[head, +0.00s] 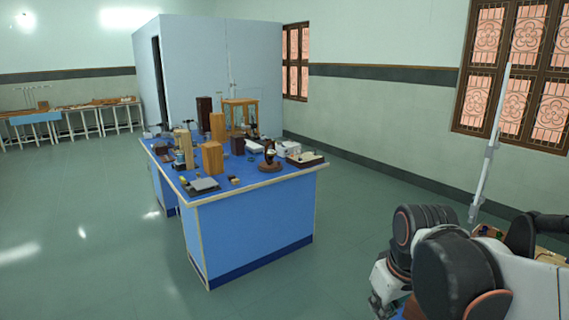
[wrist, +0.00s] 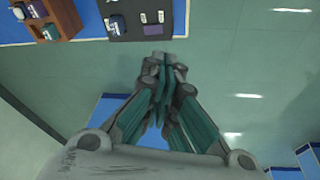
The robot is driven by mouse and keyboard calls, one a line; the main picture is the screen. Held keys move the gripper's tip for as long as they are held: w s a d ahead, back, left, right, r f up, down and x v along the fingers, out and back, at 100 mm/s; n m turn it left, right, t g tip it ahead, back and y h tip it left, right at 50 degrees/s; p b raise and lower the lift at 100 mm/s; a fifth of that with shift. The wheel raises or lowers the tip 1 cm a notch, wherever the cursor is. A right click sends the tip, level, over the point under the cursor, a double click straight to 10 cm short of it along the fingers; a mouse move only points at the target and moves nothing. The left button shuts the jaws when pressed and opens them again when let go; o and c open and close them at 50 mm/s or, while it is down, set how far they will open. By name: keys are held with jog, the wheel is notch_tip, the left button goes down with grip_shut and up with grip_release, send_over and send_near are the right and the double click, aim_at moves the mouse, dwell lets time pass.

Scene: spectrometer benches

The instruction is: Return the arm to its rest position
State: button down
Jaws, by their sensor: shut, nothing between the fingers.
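My gripper (wrist: 160,85) shows in the wrist view, pointing up the picture. Its teal-padded fingers are closed together, with nothing between them. In the wrist view, the fingertips lie just below a dark board (wrist: 140,22) on the blue bench top. In the head view, my arm (head: 440,255) is folded at the lower right, well to the right of the bench. I cannot make out the gripper's fingers in the head view.
A blue bench (head: 255,225) crowded with wooden blocks and instruments stands left of centre. A light-blue booth (head: 205,65) is behind it. Tables (head: 75,108) stand along the far left wall. Green floor between the bench and my arm is clear.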

jog(key=s+m+t+b, duration=0.1)
jog(key=s+m+t, duration=0.2)
jog(key=s, duration=0.5)
jog(key=shift+s+d+r+m+t+b, duration=0.15)
jog(key=shift+s+d+m+t+b, duration=0.15)
jog(key=shift+s+m+t, duration=0.1)
dwell(0.5)
